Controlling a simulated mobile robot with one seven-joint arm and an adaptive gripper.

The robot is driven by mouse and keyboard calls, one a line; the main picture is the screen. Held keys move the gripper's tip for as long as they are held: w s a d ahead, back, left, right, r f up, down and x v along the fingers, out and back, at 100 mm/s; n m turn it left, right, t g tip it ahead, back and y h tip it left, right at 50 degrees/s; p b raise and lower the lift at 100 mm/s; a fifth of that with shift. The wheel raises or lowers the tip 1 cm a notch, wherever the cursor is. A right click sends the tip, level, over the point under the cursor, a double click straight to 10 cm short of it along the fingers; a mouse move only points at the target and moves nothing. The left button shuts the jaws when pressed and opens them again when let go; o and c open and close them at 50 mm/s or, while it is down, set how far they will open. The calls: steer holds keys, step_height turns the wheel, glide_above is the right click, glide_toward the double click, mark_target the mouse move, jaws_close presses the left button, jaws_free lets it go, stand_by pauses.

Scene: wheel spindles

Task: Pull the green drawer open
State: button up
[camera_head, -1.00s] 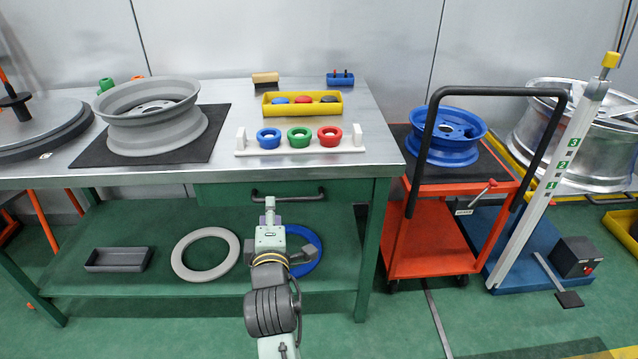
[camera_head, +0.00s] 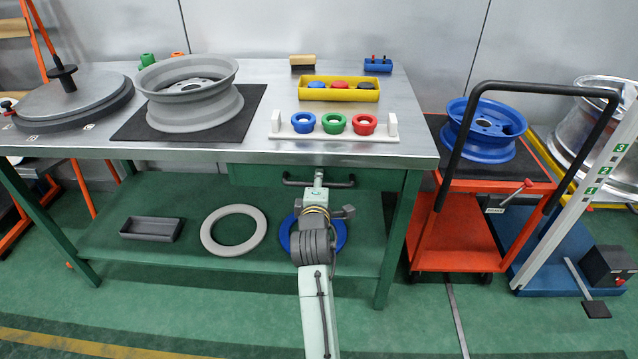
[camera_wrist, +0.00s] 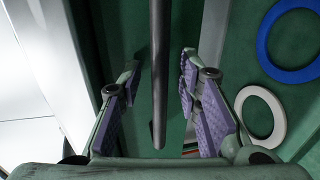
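The green drawer (camera_head: 382,180) sits under the right part of the metal worktop and looks shut, its front flush with the bench. Its dark bar handle (camera_head: 296,182) runs across the front. My gripper (camera_head: 318,178) is at the middle of the handle, reaching in from the front. In the wrist view the handle (camera_wrist: 159,110) runs between the two purple-padded fingers of my gripper (camera_wrist: 160,68). The fingers are open, with a visible gap on either side of the bar. The drawer's inside is hidden.
The worktop (camera_head: 260,80) carries a grey wheel rim (camera_head: 188,105), a yellow tray (camera_head: 345,94) and a rack of coloured rings (camera_head: 335,123). A lower shelf holds a grey ring (camera_head: 212,245). An orange cart (camera_head: 440,240) stands right of the bench. Floor in front is clear.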

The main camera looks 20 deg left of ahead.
steer(key=shift+c, duration=0.2)
jaws_close()
stand_by(0.7)
